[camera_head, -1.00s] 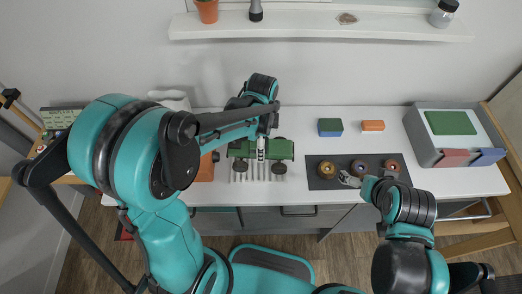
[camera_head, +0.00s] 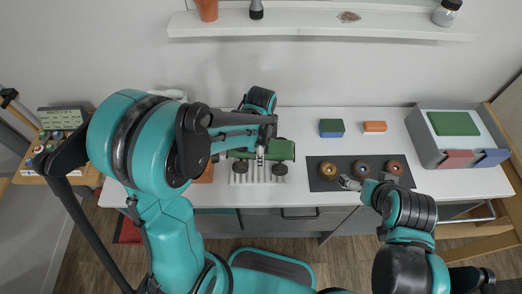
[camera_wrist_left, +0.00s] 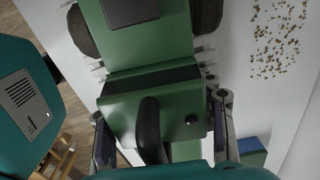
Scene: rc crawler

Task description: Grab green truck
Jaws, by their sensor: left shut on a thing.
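The green truck (camera_head: 283,150) is on the white table, left of the middle in the head view, partly hidden by my left arm. Its green body and dark wheels fill the top of the left wrist view (camera_wrist_left: 150,45). My left gripper (camera_head: 261,153) is over the truck and shut on it, with its fingers on either side of the body in the left wrist view (camera_wrist_left: 165,120). My right gripper (camera_head: 346,182) is at the front of the dark mat, apart from the truck; its jaws are too small to read.
The truck is over a white pegged rack (camera_head: 258,176). The dark mat (camera_head: 340,164) bears several round parts. Blue-green (camera_head: 331,128) and orange (camera_head: 374,127) blocks lie behind it. A grey bin unit (camera_head: 428,146) stands at the right. A shelf (camera_head: 320,27) spans the back wall.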

